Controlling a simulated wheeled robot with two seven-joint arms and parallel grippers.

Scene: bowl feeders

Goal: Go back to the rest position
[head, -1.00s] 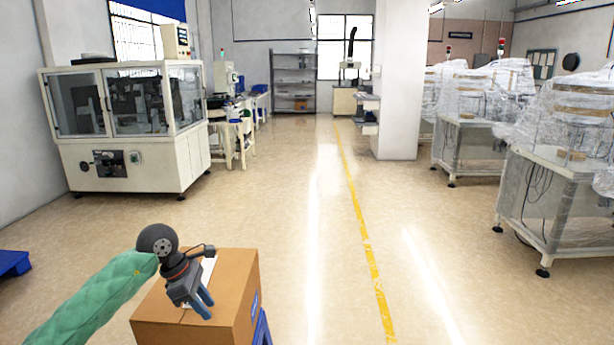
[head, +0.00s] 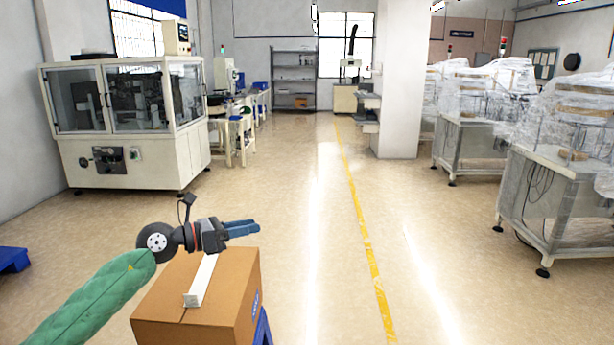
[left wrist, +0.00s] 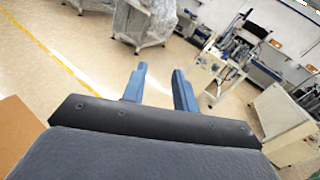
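My left gripper (head: 257,227) is at the lower left of the head view, level above the cardboard box, with its blue fingers pointing right. In the left wrist view its two blue fingers (left wrist: 160,88) stand apart with nothing between them. My right gripper is in neither view.
A closed cardboard box (head: 237,290) with a white strip (head: 201,281) on top stands below my left gripper on a blue support (head: 263,328). A white machine (head: 125,165) stands at the left, and plastic-wrapped machines (head: 560,125) at the right. The floor (head: 320,215) between is clear.

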